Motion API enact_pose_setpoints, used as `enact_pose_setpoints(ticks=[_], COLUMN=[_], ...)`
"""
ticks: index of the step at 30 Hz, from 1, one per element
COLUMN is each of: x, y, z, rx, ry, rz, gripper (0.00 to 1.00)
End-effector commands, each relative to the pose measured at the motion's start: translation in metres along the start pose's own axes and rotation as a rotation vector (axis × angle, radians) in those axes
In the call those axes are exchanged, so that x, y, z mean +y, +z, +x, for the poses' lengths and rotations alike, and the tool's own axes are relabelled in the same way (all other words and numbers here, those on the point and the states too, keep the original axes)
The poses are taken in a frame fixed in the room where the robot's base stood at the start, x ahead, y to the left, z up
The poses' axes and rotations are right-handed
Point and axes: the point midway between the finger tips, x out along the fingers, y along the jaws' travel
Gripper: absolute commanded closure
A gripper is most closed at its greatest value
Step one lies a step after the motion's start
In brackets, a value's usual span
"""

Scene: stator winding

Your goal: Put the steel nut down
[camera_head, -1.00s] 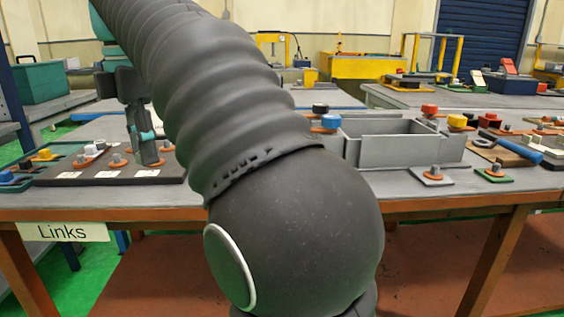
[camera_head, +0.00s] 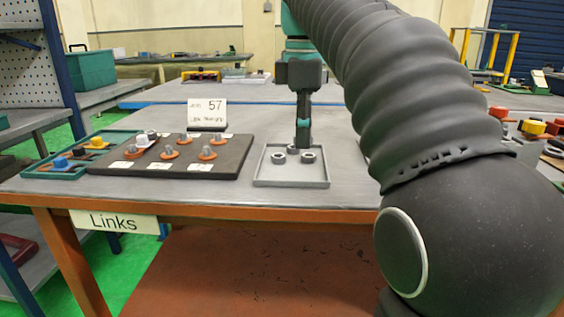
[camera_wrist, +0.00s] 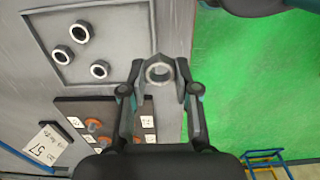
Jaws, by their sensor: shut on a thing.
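My gripper (camera_wrist: 159,75) is shut on a steel nut (camera_wrist: 159,72), which sits between the fingertips in the wrist view. In the head view my gripper (camera_head: 303,146) hangs upright over or behind the grey tray (camera_head: 290,180); its exact height is hard to tell, and the held nut is not clearly made out there. The tray also shows at the upper left of the wrist view (camera_wrist: 120,30), with three nuts lying apart in it. Two of these nuts show plainly in the head view, a left one (camera_head: 279,157) and a right one (camera_head: 308,156).
A dark board (camera_head: 215,172) with several studs on orange washers lies left of the tray. A card reading 57 (camera_head: 207,112) stands behind it. A teal-edged tray (camera_head: 50,172) lies further left. My arm hides the table's right part.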

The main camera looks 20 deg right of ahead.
Motion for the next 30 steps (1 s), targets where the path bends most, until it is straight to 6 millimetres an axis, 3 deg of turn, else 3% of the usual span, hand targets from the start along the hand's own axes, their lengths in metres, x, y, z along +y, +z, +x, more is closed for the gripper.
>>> enact_pose_setpoints(ticks=[6,12,17,24,30], x=[0.030,0.048,0.051,0.050,0.051], y=[-0.032,-0.051,-0.055,-0.055,-0.055], z=[0.027,0.042,0.050,0.081,0.085], rx=[-0.001,0.000,0.000,-0.001,0.000], ry=[-0.002,0.000,0.000,-0.002,0.001], rz=[-0.002,-0.001,-0.001,-0.001,-0.001], gripper=[1.00,1.00,1.00,1.00,1.00])
